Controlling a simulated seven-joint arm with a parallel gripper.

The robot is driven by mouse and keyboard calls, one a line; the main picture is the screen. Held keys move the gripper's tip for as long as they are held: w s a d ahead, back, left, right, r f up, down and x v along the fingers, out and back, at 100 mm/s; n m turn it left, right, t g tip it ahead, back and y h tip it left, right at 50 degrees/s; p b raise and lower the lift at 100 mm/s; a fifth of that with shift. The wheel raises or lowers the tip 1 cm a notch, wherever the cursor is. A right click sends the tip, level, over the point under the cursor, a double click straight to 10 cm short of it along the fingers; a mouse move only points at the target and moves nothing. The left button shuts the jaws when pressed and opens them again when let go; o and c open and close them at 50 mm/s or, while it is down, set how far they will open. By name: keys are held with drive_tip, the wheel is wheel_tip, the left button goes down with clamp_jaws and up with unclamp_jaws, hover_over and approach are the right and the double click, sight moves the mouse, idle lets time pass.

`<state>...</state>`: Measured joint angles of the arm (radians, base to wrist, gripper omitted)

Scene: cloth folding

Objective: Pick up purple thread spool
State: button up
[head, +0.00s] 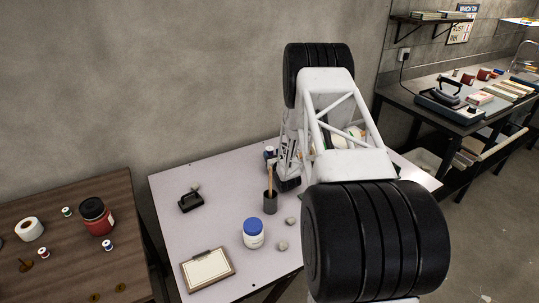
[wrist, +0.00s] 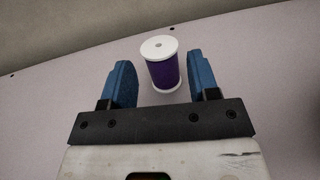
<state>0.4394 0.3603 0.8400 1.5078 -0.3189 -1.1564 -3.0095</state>
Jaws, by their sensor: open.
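The purple thread spool (wrist: 163,69) has white ends and stands upright on the pale table, seen in the wrist view. My gripper (wrist: 160,76) is open, with one blue finger on each side of the spool. In the head view a small part of the spool (head: 269,151) shows left of my arm, and my arm hides most of the area around the gripper.
On the pale table (head: 225,215) are a dark cup with a brush (head: 270,202), a blue-lidded jar (head: 253,234), a clipboard (head: 208,269), a black dispenser (head: 191,202) and small stones. The table's left side has free room. A wall (head: 180,80) stands behind.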

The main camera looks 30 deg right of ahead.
sight(270, 151)
drive_tip(key=shift+w, duration=0.2)
idle(0.3)
drive_tip(key=shift+w+d, duration=0.2)
drive_tip(key=shift+w, duration=1.15)
drive_tip(key=shift+w+d, duration=0.2)
drive_tip(key=shift+w, duration=1.1)
drive_tip(key=c, duration=0.7)
